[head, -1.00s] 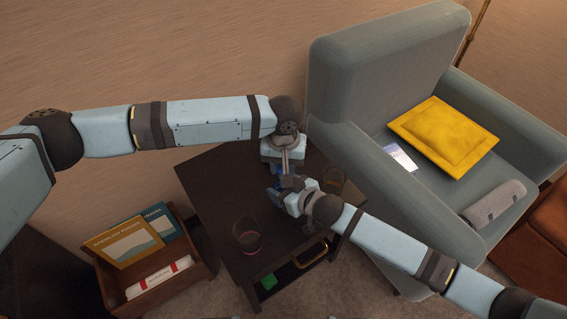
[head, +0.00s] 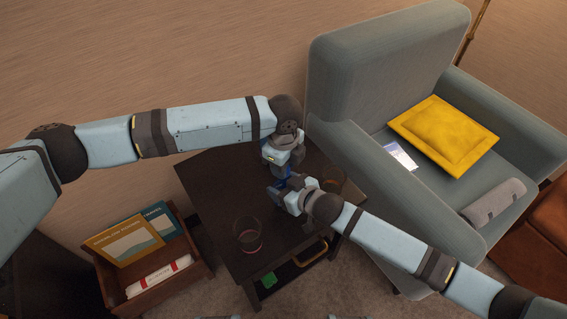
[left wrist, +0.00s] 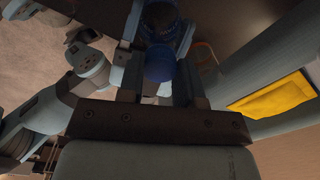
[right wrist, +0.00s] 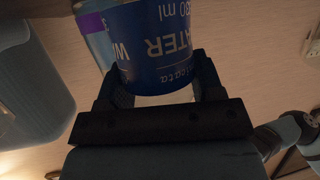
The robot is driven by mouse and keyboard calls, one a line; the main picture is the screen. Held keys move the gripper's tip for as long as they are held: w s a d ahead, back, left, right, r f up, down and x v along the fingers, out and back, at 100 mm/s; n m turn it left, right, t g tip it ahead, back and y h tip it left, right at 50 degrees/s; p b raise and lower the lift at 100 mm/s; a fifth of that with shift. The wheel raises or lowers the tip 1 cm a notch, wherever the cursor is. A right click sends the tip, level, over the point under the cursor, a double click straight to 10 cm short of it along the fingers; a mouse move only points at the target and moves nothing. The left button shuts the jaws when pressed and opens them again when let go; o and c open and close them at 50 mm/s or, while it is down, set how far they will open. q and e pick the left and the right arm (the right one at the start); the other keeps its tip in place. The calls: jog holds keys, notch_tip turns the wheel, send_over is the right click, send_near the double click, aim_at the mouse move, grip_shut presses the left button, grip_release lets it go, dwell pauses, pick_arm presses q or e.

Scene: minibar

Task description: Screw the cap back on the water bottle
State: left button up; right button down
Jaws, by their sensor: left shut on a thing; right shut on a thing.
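The water bottle (right wrist: 160,50) has a blue label with white lettering and fills the gap between my right gripper's fingers (right wrist: 155,90) in the right wrist view. In the head view, my right gripper (head: 281,190) is above the dark table, shut on the bottle, which it mostly hides. The blue cap (left wrist: 159,62) sits between the fingers of my left gripper (left wrist: 158,80) in the left wrist view, in line with the bottle. My left gripper (head: 287,165) is close to the right one in the head view. Whether cap and bottle neck touch is hidden.
The dark side table (head: 215,185) holds a glass (head: 248,235) at its front left and another glass (head: 333,180) partly behind my right arm. A grey armchair (head: 345,150) with a yellow cushion (head: 443,137) stands to the right. A wooden box of books (head: 150,270) is at left.

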pick_arm(q)
jog(key=m, duration=1.5)
jog(key=shift+m, duration=0.3)
jog(key=m, duration=0.4)
jog(key=o, duration=1)
jog(key=shift+c, duration=0.2)
